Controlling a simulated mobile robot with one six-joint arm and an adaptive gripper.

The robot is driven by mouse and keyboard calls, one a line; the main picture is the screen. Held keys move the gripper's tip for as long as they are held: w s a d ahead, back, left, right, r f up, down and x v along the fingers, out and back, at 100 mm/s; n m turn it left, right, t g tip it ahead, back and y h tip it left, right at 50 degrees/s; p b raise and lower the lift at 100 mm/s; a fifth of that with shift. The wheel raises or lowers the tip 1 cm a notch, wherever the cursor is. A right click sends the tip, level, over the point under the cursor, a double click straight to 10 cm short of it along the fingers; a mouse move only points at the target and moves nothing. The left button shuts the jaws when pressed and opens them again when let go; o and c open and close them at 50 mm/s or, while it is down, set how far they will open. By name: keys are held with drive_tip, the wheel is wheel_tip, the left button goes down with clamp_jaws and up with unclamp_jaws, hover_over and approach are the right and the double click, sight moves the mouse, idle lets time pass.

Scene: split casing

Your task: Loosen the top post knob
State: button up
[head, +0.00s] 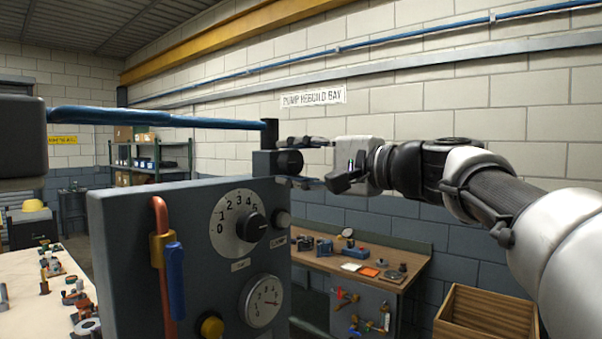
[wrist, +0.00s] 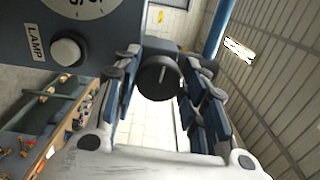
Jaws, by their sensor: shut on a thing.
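The top post knob (wrist: 160,78) is a round black knob with a light pointer line, in the middle of the wrist view. In the head view the knob (head: 290,162) sits on the black block at the foot of the post, above the grey casing's top edge. My gripper (wrist: 157,80) has its two fingers on either side of the knob, shut on it. In the head view my gripper (head: 305,163) reaches in from the right with one finger above and one below the knob.
A blue bar (head: 150,118) runs left from the post. A workbench (head: 350,262) with tools stands behind.

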idle(0.4)
drive_tip(key=o, duration=1.1)
drive_tip(key=shift+c, duration=0.2)
drive_tip(key=shift+d, duration=0.1)
drive_tip(key=v, duration=1.2)
